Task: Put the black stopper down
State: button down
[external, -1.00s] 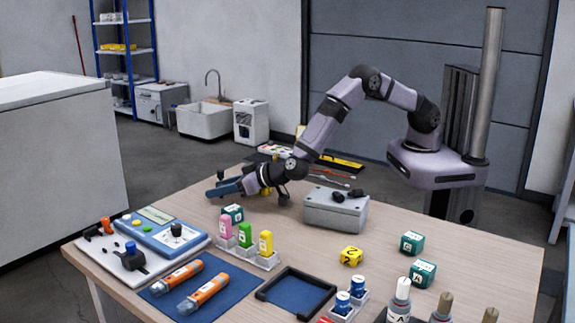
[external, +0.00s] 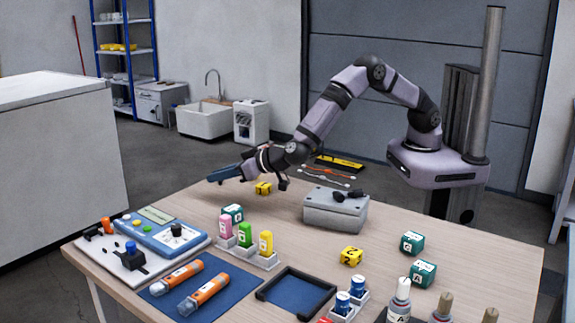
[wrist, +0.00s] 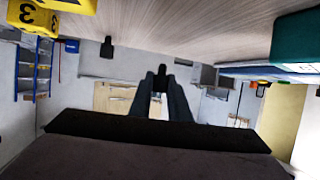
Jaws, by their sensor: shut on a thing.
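My gripper (external: 222,174) is over the far left part of the table, with its fingers pointing left and nearly level. In the wrist view, my gripper (wrist: 162,78) has its two dark fingers close together, with a small black piece between the tips, the black stopper (wrist: 161,79). The stopper is mostly hidden by the fingers, and I cannot make it out in the external view. The gripper appears raised off the tabletop (external: 310,248).
A yellow numbered cube (external: 263,188) and a teal cube (external: 232,212) stand near the gripper. A grey box (external: 335,209) is to the right. In the wrist view, a separate dark upright piece (wrist: 107,48) stands near the table edge. Vials (external: 246,240) stand in front.

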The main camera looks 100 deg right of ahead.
notch_tip(320, 180, up, 6)
jog(key=shift+f+p, duration=0.1)
jog(key=shift+p, duration=0.2)
